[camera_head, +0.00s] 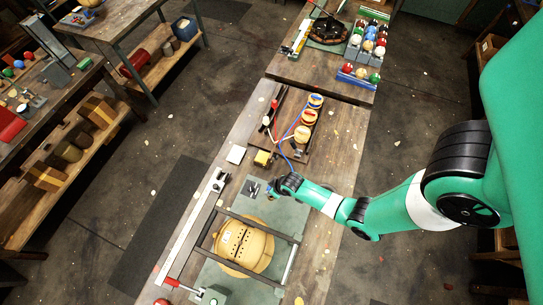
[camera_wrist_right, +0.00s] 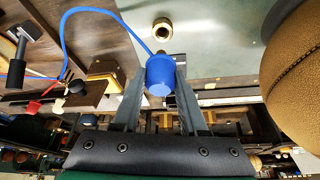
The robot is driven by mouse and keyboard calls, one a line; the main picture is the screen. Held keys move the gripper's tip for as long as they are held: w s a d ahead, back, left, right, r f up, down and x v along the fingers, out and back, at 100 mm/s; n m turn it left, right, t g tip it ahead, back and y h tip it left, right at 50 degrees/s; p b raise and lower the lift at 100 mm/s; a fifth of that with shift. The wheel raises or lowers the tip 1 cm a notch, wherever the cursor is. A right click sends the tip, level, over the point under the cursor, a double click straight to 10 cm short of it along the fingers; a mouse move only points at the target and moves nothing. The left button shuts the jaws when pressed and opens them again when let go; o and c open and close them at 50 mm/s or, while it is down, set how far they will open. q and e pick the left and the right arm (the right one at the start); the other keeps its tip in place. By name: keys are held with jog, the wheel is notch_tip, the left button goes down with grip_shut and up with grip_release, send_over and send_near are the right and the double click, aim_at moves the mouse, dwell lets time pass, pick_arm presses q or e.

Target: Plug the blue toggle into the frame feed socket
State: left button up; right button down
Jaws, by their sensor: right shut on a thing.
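My right gripper (camera_head: 272,191) is low over the grey-green mat (camera_head: 205,275), just beyond the frame (camera_head: 214,224) around a tan leather ball (camera_head: 243,247). In the right wrist view, its fingers (camera_wrist_right: 159,84) are shut on the blue toggle (camera_wrist_right: 160,72), a blue cap with a blue cable leading off its top left. A round brass socket (camera_wrist_right: 162,27) shows on the pale surface above the toggle in that view, apart from it. I cannot tell whether this is the frame feed socket. My left gripper is in neither view.
The blue cable (camera_head: 283,157) runs to a board (camera_head: 293,150) with several round tan-and-coloured pieces. The leather ball (camera_wrist_right: 300,80) fills the wrist view's right edge.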

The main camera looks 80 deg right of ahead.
jog(key=shift+f+b, duration=1.4)
jog(key=shift+f, duration=0.4)
jog(key=shift+f+b, duration=1.4)
jog(key=shift+f, duration=0.2)
jog(key=shift+c, duration=1.8)
grip_release()
jog(key=shift+r, duration=0.15)
jog(key=p+v, duration=0.7)
jog(key=v, duration=0.4)
jog(key=shift+s+r, duration=0.2)
jog(key=shift+w+a, duration=0.1)
